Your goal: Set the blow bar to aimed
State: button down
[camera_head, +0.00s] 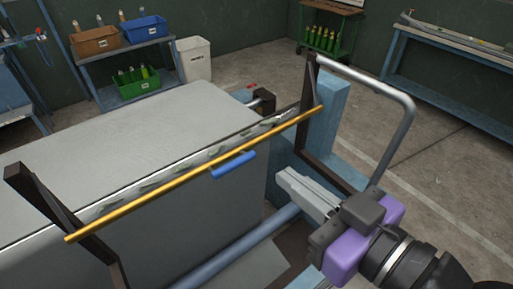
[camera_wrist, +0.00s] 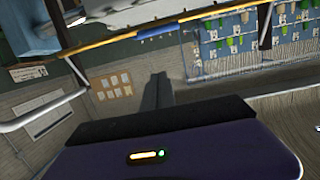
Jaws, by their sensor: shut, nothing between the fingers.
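A long yellow bar (camera_head: 150,196) with a blue grip (camera_head: 234,165) near its middle, apparently the blow bar, runs along the front edge of the grey table between two dark upright brackets. Its setting is not marked in view. The bar (camera_wrist: 105,41) and its blue grip (camera_wrist: 162,30) also cross the top of the wrist view. My gripper (camera_head: 284,178) is shut and empty, to the right of and below the blue grip, apart from it.
Close to my gripper stand the dark right bracket (camera_head: 311,83), a blue post (camera_head: 330,105) and a bent grey tube rail (camera_head: 385,100). Green scraps lie in a strip behind the bar. A shelf with bins (camera_head: 137,86) and a white bin (camera_head: 194,58) stand behind.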

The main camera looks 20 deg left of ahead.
jog(key=w+a+f+b, duration=0.5)
jog(key=a+f, duration=0.1)
jog(key=a, duration=0.4)
jog(key=shift+w+a+f+b, duration=0.15)
jog(key=shift+w+f+b, duration=0.05)
jog(key=shift+f+b, duration=0.2)
dwell(0.4)
